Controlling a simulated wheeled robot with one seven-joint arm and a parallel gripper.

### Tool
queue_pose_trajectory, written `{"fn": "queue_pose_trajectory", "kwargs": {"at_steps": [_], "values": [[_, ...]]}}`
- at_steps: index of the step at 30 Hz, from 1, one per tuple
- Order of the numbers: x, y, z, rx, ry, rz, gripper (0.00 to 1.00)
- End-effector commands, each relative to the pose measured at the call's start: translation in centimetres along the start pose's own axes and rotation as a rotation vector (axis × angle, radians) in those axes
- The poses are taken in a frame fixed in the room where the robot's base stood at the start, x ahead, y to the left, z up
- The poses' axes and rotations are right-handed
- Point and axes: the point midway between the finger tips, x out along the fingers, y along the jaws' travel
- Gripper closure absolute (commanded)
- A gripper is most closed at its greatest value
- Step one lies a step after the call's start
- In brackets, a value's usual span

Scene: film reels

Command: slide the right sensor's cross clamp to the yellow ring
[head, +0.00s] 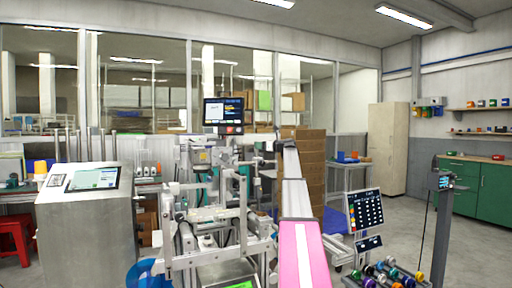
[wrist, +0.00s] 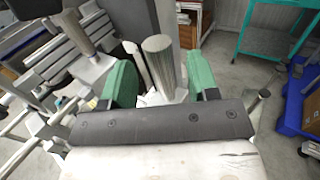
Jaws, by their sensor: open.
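My gripper (wrist: 161,80) is open in the wrist view, with one green finger on each side of a grey ribbed cylinder (wrist: 159,60). A gap shows beside each finger. I cannot tell whether this cylinder belongs to the right sensor's cross clamp. In the head view, the machine (head: 215,215) with metal rods, posts and clamps stands in the middle. The right sensor and its clamp are too small and crowded to pick out there. I cannot make out a yellow ring in either view.
Dark and pale machine parts (wrist: 75,45) crowd the wrist view's left side. A teal cart (wrist: 275,38) stands at upper right. Open floor (head: 405,225) shows farther right.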

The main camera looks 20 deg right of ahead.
Motion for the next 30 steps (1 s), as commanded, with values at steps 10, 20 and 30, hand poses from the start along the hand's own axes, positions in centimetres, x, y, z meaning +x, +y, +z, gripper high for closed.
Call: {"fn": "queue_pose_trajectory", "kwargs": {"at_steps": [10,20,30], "values": [[-5.6,0.1,-0.1,0.000,0.001,0.000,0.45],[-5.9,0.0,0.0,0.000,0.001,0.000,0.45],[-5.9,0.0,0.0,0.000,0.001,0.000,0.45]]}}
